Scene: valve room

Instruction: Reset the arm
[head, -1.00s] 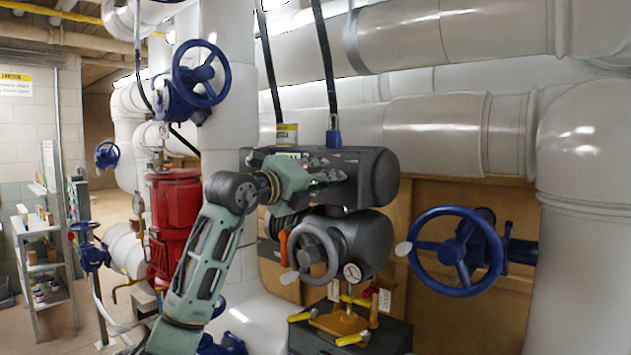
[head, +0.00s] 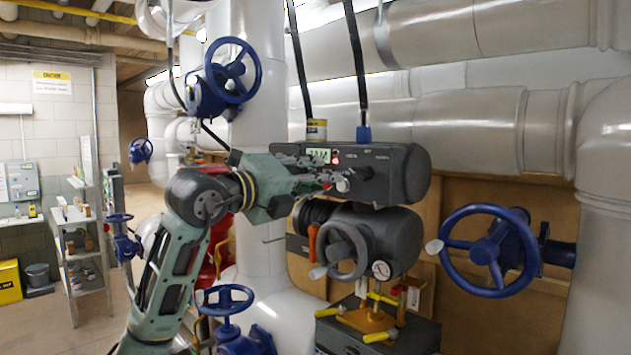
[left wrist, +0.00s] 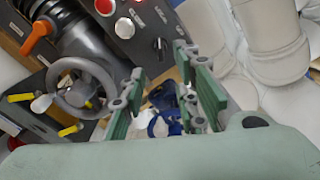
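My left arm comes in from the lower left in the head view. Its gripper (head: 322,177) is in front of the dark grey control box with a lit green display (head: 318,154). In the left wrist view the two green fingers of the left gripper (left wrist: 160,92) stand apart with nothing between them. Whether the fingers touch the box cannot be told. My right gripper is not in view.
A grey handwheel (head: 343,250) with an orange lever (head: 313,242) is below the box. Blue valve wheels stand at the right (head: 487,251), at the top (head: 233,70) and low down (head: 224,300). Large white pipes surround the box. A shelf (head: 78,255) stands left, beside open floor.

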